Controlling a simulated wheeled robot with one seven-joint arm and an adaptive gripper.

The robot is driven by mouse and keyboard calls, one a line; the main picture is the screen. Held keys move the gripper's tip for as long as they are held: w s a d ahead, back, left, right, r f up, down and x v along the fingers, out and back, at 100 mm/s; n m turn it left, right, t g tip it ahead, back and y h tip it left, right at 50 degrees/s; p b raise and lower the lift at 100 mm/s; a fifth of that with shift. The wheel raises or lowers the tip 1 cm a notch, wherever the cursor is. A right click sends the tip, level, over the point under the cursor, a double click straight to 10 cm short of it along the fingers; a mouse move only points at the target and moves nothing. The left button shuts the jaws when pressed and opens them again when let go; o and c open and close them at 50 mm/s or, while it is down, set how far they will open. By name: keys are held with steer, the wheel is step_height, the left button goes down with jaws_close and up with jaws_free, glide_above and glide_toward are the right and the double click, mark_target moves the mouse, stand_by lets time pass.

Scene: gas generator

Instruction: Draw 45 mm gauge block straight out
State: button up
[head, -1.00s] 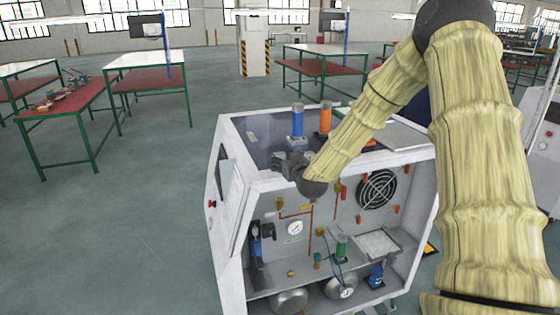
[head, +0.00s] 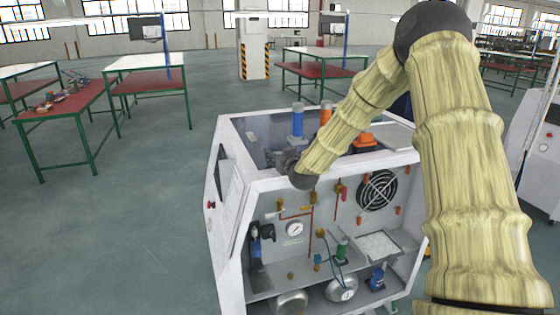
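An orange cylinder (head: 326,113) stands to the right of the blue one, partly behind my arm. I cannot make out a gauge block marked 45 mm; whether one is in or near the gripper is hidden or too small to tell.
The open cabinet front shows a pressure gauge (head: 294,229), a round fan grille (head: 377,190), a tray of white material (head: 379,246) and metal tanks (head: 290,302). An orange part (head: 364,141) sits on the top right. Open floor lies left of the cabinet.

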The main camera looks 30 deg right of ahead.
steer(key=c, duration=1)
steer(key=shift+f+v, duration=0.2)
steer(key=shift+v, duration=1.05)
steer(key=shift+f+v, duration=0.2)
steer(key=shift+v, duration=1.05)
steer(key=shift+c, duration=0.2)
